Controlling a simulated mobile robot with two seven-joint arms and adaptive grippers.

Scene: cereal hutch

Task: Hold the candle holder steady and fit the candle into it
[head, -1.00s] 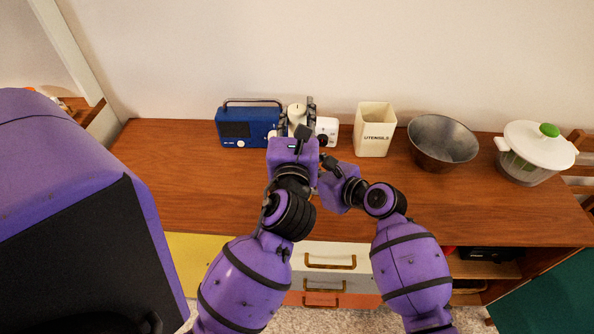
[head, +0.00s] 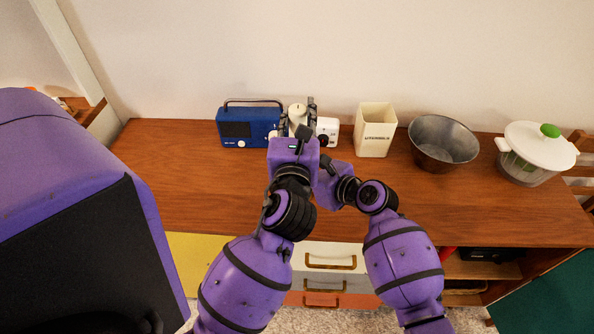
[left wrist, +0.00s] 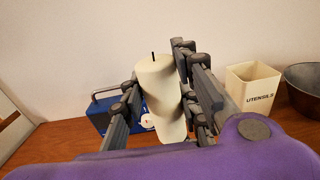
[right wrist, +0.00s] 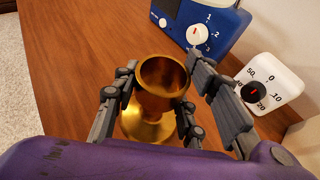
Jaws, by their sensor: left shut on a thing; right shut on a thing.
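A cream candle (head: 297,114) with a dark wick stands between the fingers of my left gripper (head: 298,122). The left wrist view shows the candle (left wrist: 160,92) gripped and leaning slightly, wick end up. My right gripper (right wrist: 153,102) is shut on a brass candle holder (right wrist: 160,112), one finger on each side of its cup. The cup's mouth is open and looks empty in the right wrist view. In the head view the holder and the right fingers are hidden behind my left gripper and wrist.
A blue radio (head: 236,128) stands close on the left and a white timer (head: 328,128) close on the right. Farther right are a cream utensil pot (head: 372,135), a dark bowl (head: 443,145) and a white-lidded spinner (head: 535,150). The front of the wooden top (head: 190,185) is clear.

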